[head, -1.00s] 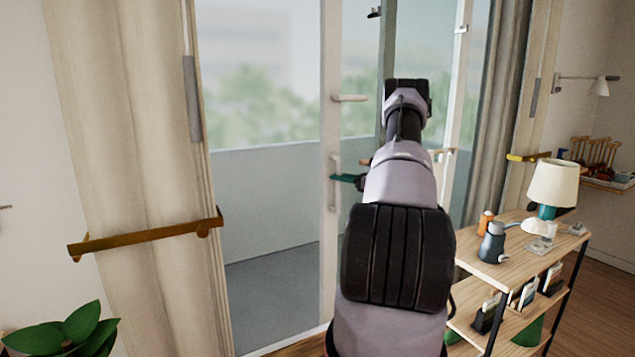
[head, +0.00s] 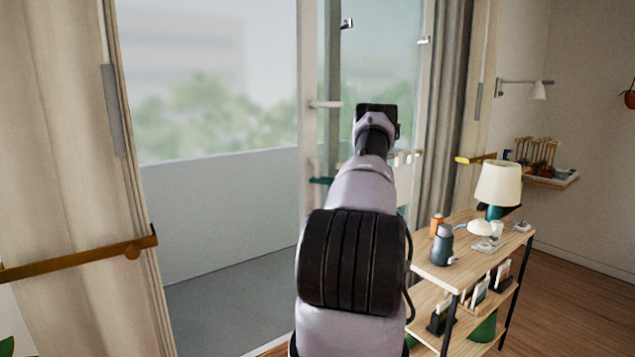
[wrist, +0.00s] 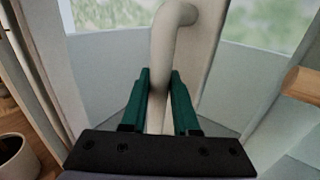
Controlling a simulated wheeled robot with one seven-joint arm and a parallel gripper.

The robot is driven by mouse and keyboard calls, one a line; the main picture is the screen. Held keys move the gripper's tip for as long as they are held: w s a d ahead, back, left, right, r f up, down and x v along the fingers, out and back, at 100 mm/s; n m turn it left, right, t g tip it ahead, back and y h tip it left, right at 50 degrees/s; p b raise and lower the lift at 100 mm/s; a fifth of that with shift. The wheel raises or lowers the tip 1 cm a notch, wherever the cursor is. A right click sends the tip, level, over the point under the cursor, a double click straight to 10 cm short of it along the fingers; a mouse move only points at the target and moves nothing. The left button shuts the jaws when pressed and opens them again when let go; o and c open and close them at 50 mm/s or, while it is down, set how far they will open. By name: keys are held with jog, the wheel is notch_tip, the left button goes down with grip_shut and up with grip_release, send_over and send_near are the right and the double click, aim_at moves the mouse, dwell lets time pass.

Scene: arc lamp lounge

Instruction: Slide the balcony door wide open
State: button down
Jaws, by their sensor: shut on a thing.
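The balcony door (head: 309,60) is a glass panel with a white upright frame, right of a wide gap onto the balcony. Its pale upright bar handle (wrist: 162,55) runs between my gripper's green fingers (wrist: 158,105) in the wrist view, and the fingers are shut on it. In the head view my gripper (head: 322,181) is a small green patch at the door frame, mostly hidden behind my arm. A pale lever (head: 325,104) sticks out from the frame above it. My arm also hides the lower door.
A beige curtain (head: 55,140) with a brass holdback bar (head: 85,258) hangs at the left; another curtain (head: 445,120) hangs right of the door. A wooden shelf unit (head: 455,275) with a lamp (head: 498,185) and small items stands close right of my arm. Floor at the far right is clear.

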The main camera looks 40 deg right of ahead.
jog(key=shift+w+a+r, duration=0.1)
jog(key=shift+w+r, duration=0.05)
jog(key=c, duration=0.7)
grip_release()
jog(key=v, duration=1)
jog(key=shift+s+d, duration=0.25)
jog(key=shift+s, duration=0.05)
